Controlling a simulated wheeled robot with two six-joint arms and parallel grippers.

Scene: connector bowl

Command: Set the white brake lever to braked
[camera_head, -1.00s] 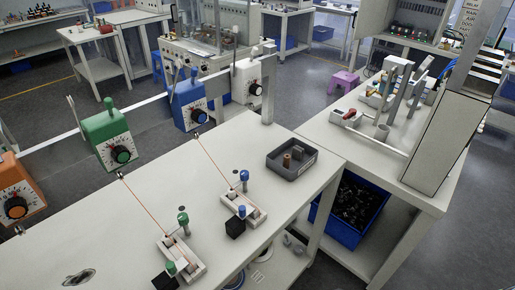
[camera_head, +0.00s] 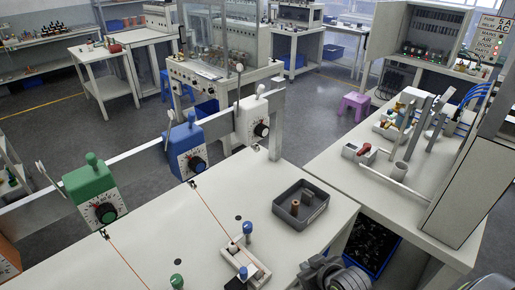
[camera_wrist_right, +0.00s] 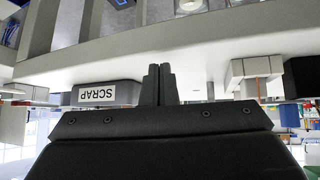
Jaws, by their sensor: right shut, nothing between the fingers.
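The white unit (camera_head: 246,119) stands on the rail at the back edge of the bench in the head view, with a black dial (camera_head: 261,130) on its face. A short white knobbed lever (camera_head: 260,90) stands up on its top, and a thin grey rod with a ball end (camera_head: 239,70) rises at its left. I cannot tell which position reads as braked. My right gripper (camera_head: 325,274) is at the bottom of the head view, low right over the bench and far from the white unit. In the right wrist view its fingers (camera_wrist_right: 159,84) are together and empty.
Blue (camera_head: 185,146) and green (camera_head: 97,205) units stand left of the white one. A dark tray (camera_head: 316,223) with small parts lies on the bench; its SCRAP label (camera_wrist_right: 97,93) shows in the wrist view. A white fixture (camera_head: 240,262) is left of my gripper.

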